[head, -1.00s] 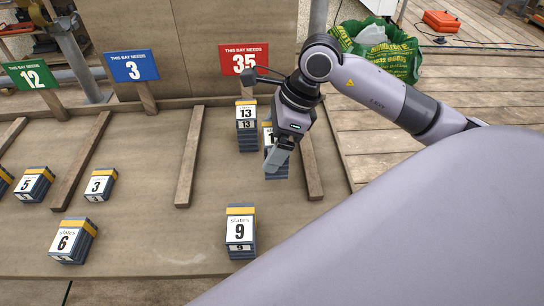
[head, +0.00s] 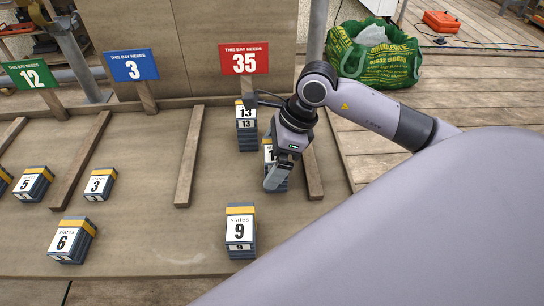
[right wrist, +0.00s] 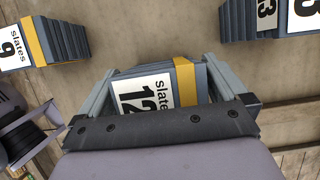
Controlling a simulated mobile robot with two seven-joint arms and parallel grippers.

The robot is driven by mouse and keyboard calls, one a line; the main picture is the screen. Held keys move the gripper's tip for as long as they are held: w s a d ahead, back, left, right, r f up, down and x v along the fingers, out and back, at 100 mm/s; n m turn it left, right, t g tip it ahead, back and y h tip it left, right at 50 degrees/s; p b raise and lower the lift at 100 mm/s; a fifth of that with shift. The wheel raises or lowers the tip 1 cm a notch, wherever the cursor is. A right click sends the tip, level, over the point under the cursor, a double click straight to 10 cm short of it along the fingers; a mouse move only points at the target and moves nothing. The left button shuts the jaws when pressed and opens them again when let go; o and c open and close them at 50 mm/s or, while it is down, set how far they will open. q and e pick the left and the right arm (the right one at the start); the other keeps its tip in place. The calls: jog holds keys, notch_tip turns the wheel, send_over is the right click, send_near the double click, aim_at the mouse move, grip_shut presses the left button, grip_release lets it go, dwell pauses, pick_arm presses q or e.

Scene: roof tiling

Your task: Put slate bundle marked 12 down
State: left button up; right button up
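The slate bundle marked 12 (right wrist: 148,98) has a white label and a yellow band. It sits between the two fingers of my right gripper (right wrist: 165,82), which look shut on its sides. In the head view the right gripper (head: 274,178) points down over the board and hides most of the bundle (head: 268,154). My left gripper is not in view.
Bundle 9 (head: 240,232) lies nearer in the same bay. Wooden battens (head: 190,160) and (head: 311,165) flank the bay. Bundles 3 (head: 100,184), 5 (head: 33,184) and 6 (head: 72,240) lie left. Green 12 (head: 31,74) and blue 3 (head: 132,66) signs stand behind.

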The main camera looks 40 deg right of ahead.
jog(key=shift+r, duration=0.1)
jog(key=v, duration=1.2)
jog(key=shift+a, duration=0.1)
